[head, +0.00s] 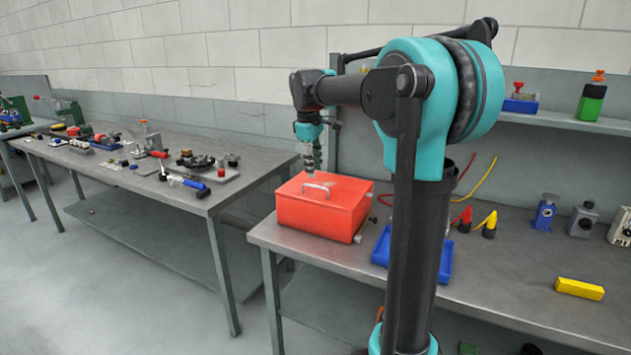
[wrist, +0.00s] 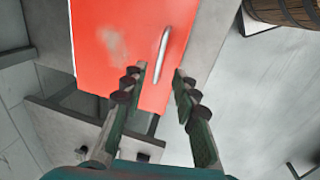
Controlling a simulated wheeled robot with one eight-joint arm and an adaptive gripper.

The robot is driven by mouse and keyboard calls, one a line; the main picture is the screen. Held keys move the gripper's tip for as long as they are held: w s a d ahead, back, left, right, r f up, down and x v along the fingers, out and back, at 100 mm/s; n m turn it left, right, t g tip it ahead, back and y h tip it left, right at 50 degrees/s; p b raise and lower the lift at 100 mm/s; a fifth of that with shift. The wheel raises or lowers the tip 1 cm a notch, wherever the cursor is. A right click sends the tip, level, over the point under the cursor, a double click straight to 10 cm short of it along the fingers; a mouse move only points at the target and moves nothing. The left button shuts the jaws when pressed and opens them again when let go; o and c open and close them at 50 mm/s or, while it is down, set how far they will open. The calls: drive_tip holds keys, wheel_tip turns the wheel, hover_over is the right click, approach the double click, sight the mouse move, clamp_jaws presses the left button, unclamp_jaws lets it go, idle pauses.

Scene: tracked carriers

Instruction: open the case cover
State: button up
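The red case (head: 315,212) stands near the left end of the right-hand bench, and its cover (head: 340,192) looks shut. A pale bar handle (head: 314,187) lies along the cover's near edge. My gripper (head: 309,168) points down just above the cover, close behind the handle in the head view. In the wrist view my gripper (wrist: 159,73) is open and empty, its two fingers apart. The handle (wrist: 163,55) shows just ahead of the gap between the fingertips, over the red cover (wrist: 110,45). I cannot tell whether a finger touches the cover.
A blue tray (head: 446,262) lies right of the case, partly behind my arm. Red and yellow cables and small devices stand farther right, with a yellow block (head: 579,289) near the front edge. A cluttered second bench (head: 130,190) stands left. A wooden barrel (wrist: 285,12) shows in the wrist view.

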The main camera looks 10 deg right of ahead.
hover_over(316, 197)
drive_tip(key=shift+f, duration=2.7)
drive_tip(key=shift+c, duration=0.3)
clamp_jaws()
